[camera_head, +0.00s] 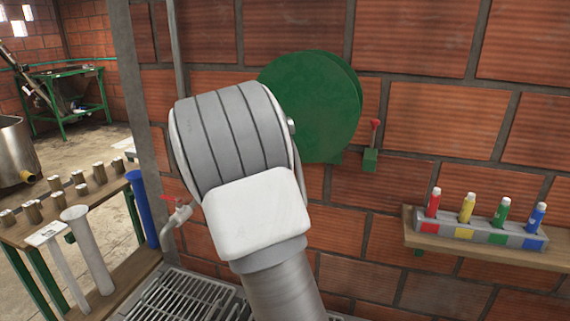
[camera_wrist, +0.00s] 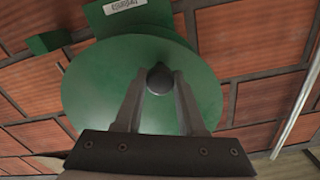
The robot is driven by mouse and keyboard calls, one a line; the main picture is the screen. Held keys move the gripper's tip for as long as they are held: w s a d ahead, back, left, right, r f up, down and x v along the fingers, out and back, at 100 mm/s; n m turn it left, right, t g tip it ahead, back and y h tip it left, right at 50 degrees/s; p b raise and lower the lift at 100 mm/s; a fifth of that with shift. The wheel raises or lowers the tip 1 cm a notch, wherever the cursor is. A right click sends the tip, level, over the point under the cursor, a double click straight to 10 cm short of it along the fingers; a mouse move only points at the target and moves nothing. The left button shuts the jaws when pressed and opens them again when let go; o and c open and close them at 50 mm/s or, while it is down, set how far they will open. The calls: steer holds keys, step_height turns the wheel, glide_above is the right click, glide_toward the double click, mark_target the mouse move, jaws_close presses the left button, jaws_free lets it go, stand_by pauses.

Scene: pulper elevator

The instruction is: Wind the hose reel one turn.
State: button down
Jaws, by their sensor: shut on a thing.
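The hose reel (camera_head: 318,95) is a green disc on the brick wall. In the head view my arm covers its lower left part. The reel (camera_wrist: 85,85) fills the middle of the wrist view. A dark round crank knob (camera_wrist: 160,79) stands out in front of the disc. My gripper (camera_wrist: 160,82) is shut on this knob, with one finger on each side. In the head view the fingers and the knob are hidden behind my arm. A green bracket with a white label (camera_wrist: 125,6) shows at the top of the wrist view; its text is too small to read.
A green box with a red-tipped lever (camera_head: 371,150) is on the wall right of the reel. A shelf (camera_head: 480,249) holds several coloured bottles. A red-handled tap (camera_head: 178,212) is left of my arm, above a floor grate (camera_head: 190,298). A bench with metal cups (camera_head: 20,235) stands left.

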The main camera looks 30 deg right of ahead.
steer(key=w+a+r+m+b, duration=0.1)
steer(key=w+r+m+b, duration=0.1)
steer(key=r+m, duration=0.2)
steer(key=w+a+r+m+b, duration=0.1)
steer(key=w+a+r+m, duration=0.1)
steer(key=r+m, duration=0.3)
steer(key=shift+a+r+m+b, duration=0.25)
steer(key=shift+m+b, duration=0.1)
steer(key=shift+m, duration=0.95)
steer(key=c, duration=0.5)
jaws_free()
steer(key=shift+s+f, duration=0.1)
steer(key=b+v, duration=0.1)
steer(key=v, duration=1.6)
steer(key=shift+a+b, duration=0.15)
steer(key=shift+b, duration=0.15)
steer(key=shift+s, duration=0.1)
